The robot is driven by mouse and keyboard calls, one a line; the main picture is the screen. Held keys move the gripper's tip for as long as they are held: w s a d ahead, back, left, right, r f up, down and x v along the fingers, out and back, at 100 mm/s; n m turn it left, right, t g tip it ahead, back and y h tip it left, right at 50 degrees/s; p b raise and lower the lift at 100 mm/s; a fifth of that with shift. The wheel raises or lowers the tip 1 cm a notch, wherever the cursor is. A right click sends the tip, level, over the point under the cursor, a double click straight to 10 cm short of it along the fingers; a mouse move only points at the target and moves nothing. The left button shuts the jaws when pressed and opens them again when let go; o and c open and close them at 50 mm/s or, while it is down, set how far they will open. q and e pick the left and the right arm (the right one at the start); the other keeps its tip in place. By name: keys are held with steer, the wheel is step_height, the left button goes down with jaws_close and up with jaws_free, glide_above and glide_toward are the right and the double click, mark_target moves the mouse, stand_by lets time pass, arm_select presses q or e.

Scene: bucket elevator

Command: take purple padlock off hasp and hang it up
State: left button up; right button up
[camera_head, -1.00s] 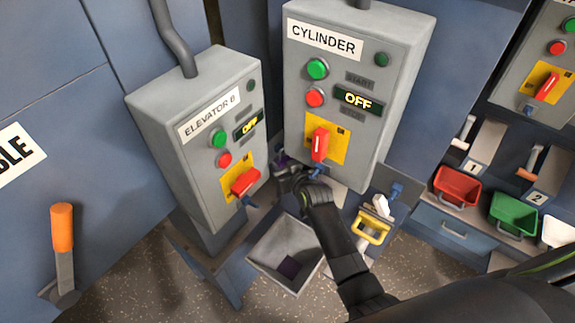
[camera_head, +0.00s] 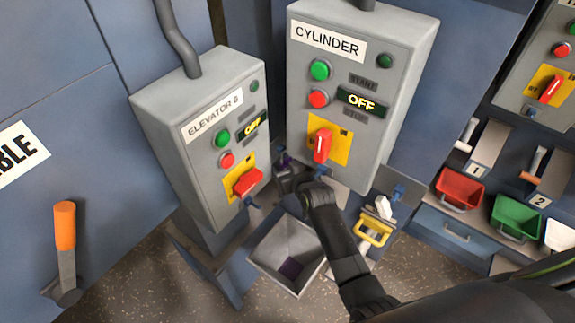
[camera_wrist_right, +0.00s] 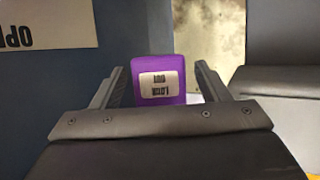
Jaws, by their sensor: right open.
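The purple padlock (camera_wrist_right: 160,75) with a white label shows between the two fingers of my right gripper in the right wrist view. In the head view only a small purple part (camera_head: 283,160) shows beside my right gripper (camera_head: 288,174). The gripper is open, with one finger on each side of the padlock body. I cannot tell whether the fingers touch it. The hasp and the shackle are hidden. A blue hook (camera_head: 398,192) stands out at the right of the CYLINDER box. My left gripper is not in view.
The CYLINDER box (camera_head: 400,60) and ELEVATOR 8 box (camera_head: 160,120) stand close around my right gripper. Below is an open grey bin (camera_head: 262,255) with a dark purple patch inside. Red (camera_head: 460,187) and green (camera_head: 515,217) trays are farther right.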

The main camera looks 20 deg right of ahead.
steer(key=shift+s, duration=0.15)
arm_select(q)
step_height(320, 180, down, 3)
steer(key=b, duration=0.2)
steer(key=shift+b, duration=0.4)
arm_select(e)
steer(key=v, duration=1.7)
steer(key=shift+d, duration=0.1)
